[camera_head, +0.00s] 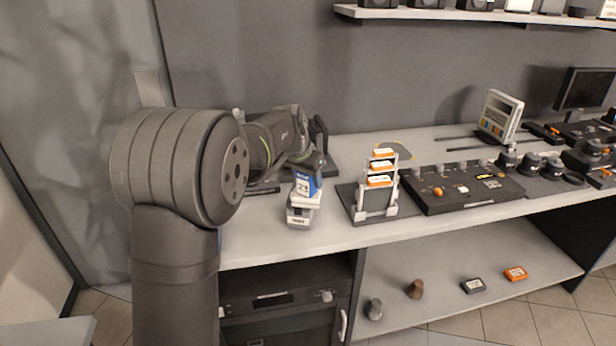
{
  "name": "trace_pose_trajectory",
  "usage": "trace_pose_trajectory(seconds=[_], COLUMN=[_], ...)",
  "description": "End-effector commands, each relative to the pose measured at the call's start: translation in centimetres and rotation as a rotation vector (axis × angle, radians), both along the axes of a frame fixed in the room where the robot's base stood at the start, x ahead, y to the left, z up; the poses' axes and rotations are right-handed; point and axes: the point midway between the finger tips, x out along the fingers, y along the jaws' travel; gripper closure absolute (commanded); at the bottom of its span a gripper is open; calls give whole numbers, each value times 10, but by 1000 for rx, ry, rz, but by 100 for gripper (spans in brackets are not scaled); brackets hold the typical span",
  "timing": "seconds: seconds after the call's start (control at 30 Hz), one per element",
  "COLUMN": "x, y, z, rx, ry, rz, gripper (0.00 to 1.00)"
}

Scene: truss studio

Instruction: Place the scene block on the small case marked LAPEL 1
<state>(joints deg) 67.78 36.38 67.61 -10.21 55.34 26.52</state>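My gripper (310,164) points down over the worktop, left of the picture's middle. A small blue-and-white block (306,186), possibly the scene block, is directly below its tip. I cannot tell whether the fingers grasp it. Beneath the block is a small pale grey and white case (300,216) with a dark label on its front. The label is too small to read with certainty, so I cannot confirm LAPEL 1. Block and case overlap in this view, and whether they touch is unclear.
A rack (390,200) with several orange-and-white pieces stands right of the case. Beyond it are a dark control panel (465,187) and several black round items. A lower shelf (445,315) holds a dark case (473,286) and an orange one (515,273). Worktop's front edge is close.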

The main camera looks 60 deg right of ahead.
Motion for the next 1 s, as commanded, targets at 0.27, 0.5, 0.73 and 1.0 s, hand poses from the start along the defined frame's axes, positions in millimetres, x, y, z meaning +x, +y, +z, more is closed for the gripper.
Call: trace_pose_trajectory(seconds=[0.27,0.5,0.73,1.0], x=[0,0,0,0], y=[0,2,19,39], z=[0,10,52,98], rx=[0,-1,-3,-1], ry=[0,-1,-2,-1], rz=[0,0,1,0], gripper=[35,35,35,35])
